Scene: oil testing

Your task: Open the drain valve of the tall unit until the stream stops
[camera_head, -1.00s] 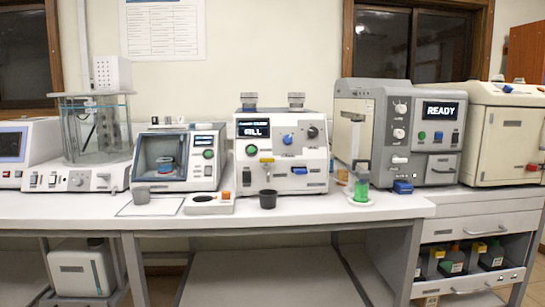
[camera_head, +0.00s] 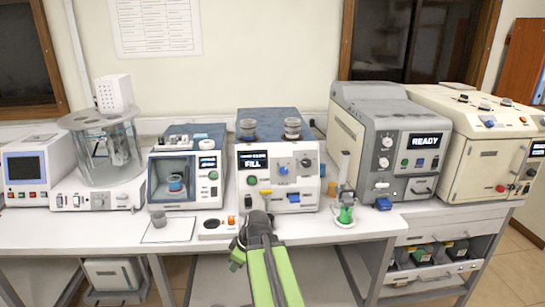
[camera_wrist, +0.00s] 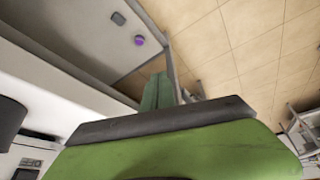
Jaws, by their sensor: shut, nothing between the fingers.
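The tall unit (camera_head: 279,165) stands in the middle of the bench with a lit display reading "FILL". A small yellow lever (camera_head: 265,192), seemingly the drain valve, sits low on its front. No stream can be made out. My gripper (camera_head: 248,237) is in front of the bench edge, below and nearer than the lever, apart from it. It is shut and empty; its fingertips are small and dark here. It covers the place below the lever. The wrist view shows green and dark parts of mine, the floor and bench underside, and no lever.
A grey machine reading "READY" (camera_head: 414,152) is to the right. A clear stand with a green vessel (camera_head: 345,215) is between them.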

